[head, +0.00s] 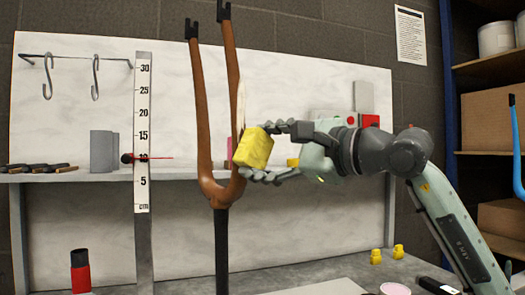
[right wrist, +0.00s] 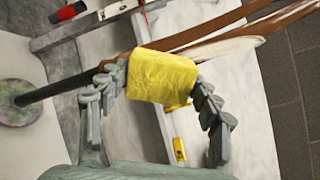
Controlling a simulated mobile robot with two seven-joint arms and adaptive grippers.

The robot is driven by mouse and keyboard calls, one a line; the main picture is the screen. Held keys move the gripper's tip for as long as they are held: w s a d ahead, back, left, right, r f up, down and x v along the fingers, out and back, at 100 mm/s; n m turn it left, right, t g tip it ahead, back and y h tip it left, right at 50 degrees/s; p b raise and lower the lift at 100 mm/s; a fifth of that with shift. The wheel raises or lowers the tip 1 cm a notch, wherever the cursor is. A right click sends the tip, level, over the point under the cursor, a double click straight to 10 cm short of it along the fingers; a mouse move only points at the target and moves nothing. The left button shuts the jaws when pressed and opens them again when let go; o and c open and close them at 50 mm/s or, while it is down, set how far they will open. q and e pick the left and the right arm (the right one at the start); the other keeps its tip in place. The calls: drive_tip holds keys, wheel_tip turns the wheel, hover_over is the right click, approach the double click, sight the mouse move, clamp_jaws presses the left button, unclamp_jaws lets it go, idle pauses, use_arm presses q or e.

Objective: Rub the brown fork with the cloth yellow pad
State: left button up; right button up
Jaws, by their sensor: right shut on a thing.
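The brown fork (head: 200,110) stands upright with its two legs pointing up, black tips on top and a black tube (head: 222,250) below. A pale strip (head: 241,105) shows along its right leg. My right gripper (head: 254,150) is shut on the yellow pad (head: 256,146), just right of the right leg near the crown. In the right wrist view the pad (right wrist: 162,76) sits between the fingers, with the fork (right wrist: 205,32) behind it. I cannot tell whether pad and fork touch. My left gripper is not in view.
A ruler post (head: 142,110) stands left of the fork. A shelf (head: 90,174) behind holds grey blocks and dark-and-tan pieces. A red and black bottle (head: 80,272) stands lower left. Small yellow items (head: 376,256) lie on the bench at right. A storage rack (head: 485,63) stands far right.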

drive_tip(key=shift+x, duration=0.9)
drive_tip(key=shift+r, duration=0.1)
drive_tip(key=shift+r+p, duration=4.65)
drive_tip(key=shift+r, duration=2.6)
drive_tip(key=b, duration=0.4)
hover_over(261, 132)
drive_tip(key=x, duration=0.2)
drive_tip(key=shift+f, duration=2.25)
drive_tip(key=shift+s+d+f+b, duration=0.1)
drive_tip(key=shift+d+f+b, duration=0.05)
drive_tip(key=shift+f+b, duration=3.15)
drive_tip(key=shift+f+b, duration=1.35)
drive_tip(key=shift+f, duration=0.45)
